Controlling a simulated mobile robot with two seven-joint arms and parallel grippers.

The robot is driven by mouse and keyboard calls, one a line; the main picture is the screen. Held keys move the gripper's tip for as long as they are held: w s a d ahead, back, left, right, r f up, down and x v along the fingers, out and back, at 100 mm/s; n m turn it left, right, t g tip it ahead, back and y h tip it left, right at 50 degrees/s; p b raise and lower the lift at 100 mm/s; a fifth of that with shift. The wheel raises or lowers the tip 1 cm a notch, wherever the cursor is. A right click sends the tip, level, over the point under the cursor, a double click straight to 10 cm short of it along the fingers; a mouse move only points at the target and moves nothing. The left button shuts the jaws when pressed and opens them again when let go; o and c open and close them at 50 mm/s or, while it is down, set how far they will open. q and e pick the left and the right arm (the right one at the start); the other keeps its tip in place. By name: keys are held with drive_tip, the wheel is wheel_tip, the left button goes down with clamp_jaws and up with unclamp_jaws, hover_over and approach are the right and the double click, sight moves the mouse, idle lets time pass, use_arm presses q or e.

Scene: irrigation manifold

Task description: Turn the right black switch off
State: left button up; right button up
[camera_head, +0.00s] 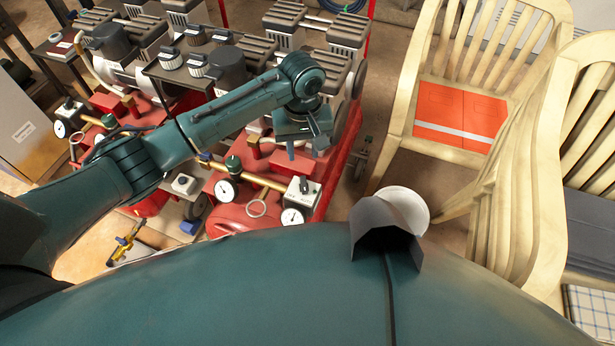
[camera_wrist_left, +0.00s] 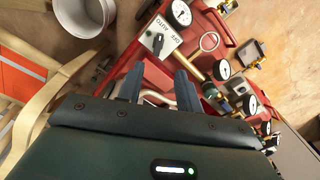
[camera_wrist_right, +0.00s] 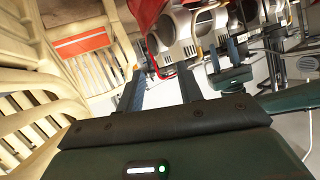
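The right black switch (camera_head: 304,186) sits on a white box at the front right of the red compressor. In the left wrist view the black switch (camera_wrist_left: 158,42) is on a white plate lettered AUTO and OFF. My left gripper (camera_head: 304,151) hangs just above and behind the switch in the head view. Its two fingers are apart and empty in the left wrist view (camera_wrist_left: 159,80), with the switch beyond their tips and no contact visible. Another black switch (camera_head: 68,103) is on a white box at the far left. My right gripper (camera_wrist_right: 161,85) is open and empty.
Gauges (camera_head: 292,217) and a brass pipe (camera_head: 262,180) lie close to the switch. The red compressor tank (camera_head: 235,217) is below. Wooden chairs (camera_head: 400,150) stand to the right, one with an orange folder (camera_head: 460,115). A white bin (camera_wrist_left: 82,14) is near the compressor.

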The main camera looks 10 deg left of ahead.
sight(304, 183)
use_arm(q)
wheel_tip(304, 183, down, 14)
drive_tip(key=b, duration=0.3)
drive_tip(key=shift+w+r, duration=0.1)
drive_tip(key=shift+r, duration=0.05)
clamp_jaws()
idle(0.4)
